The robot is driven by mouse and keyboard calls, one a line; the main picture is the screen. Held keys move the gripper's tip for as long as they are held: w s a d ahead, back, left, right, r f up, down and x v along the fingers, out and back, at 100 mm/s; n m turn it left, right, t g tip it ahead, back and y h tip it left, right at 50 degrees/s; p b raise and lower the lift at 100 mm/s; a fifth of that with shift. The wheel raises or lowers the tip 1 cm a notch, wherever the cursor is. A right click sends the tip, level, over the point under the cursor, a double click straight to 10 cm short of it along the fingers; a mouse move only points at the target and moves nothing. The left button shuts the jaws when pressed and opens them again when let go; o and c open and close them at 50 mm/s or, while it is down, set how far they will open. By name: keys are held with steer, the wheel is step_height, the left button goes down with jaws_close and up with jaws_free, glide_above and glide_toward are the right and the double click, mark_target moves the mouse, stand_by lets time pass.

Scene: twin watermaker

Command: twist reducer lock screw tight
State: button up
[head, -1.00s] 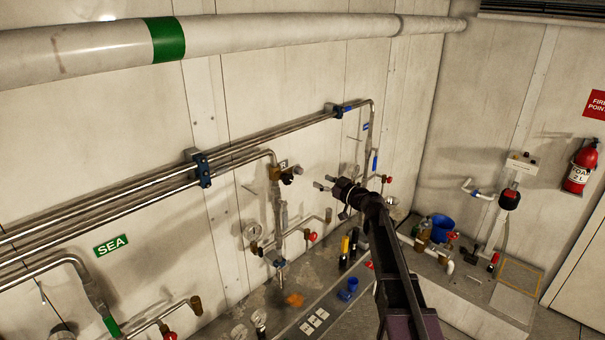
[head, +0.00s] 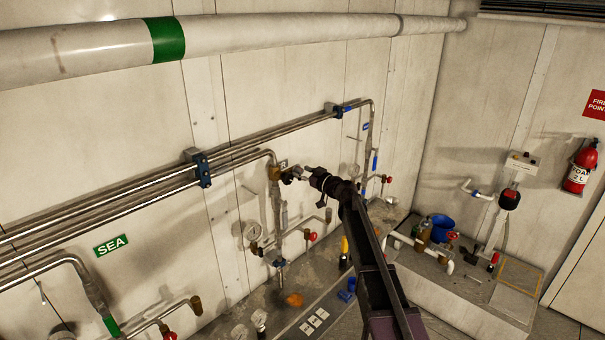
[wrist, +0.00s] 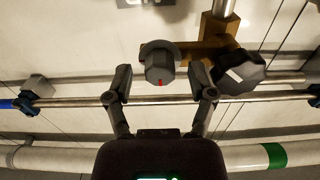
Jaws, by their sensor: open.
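A small dark round knob with a red mark (wrist: 159,64) sits beside a brass body (wrist: 212,40) in the wrist view. I take it for the reducer lock screw, though no label confirms this. A larger black knob with a white mark (wrist: 240,72) is on the same brass body, to the right. My gripper (wrist: 162,80) is open, one finger on each side of the small knob; I cannot tell whether they touch it. In the head view my gripper (head: 308,172) is just right of the brass fitting (head: 274,174) and hides part of that area.
Steel pipes (head: 130,190) run along the wall beside the fitting. A pressure gauge (head: 253,232) and red-handled valves (head: 311,237) are below. A blue bucket (head: 442,228) and bottles stand on the ledge at right. The floor holds small loose items.

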jaws_close()
steer(key=shift+m, duration=0.4)
steer(key=m, duration=0.3)
steer(key=shift+m, duration=0.3)
steer(key=m, duration=0.4)
steer(key=shift+m, duration=0.3)
steer(key=m, duration=0.8)
steer(key=shift+m, duration=0.4)
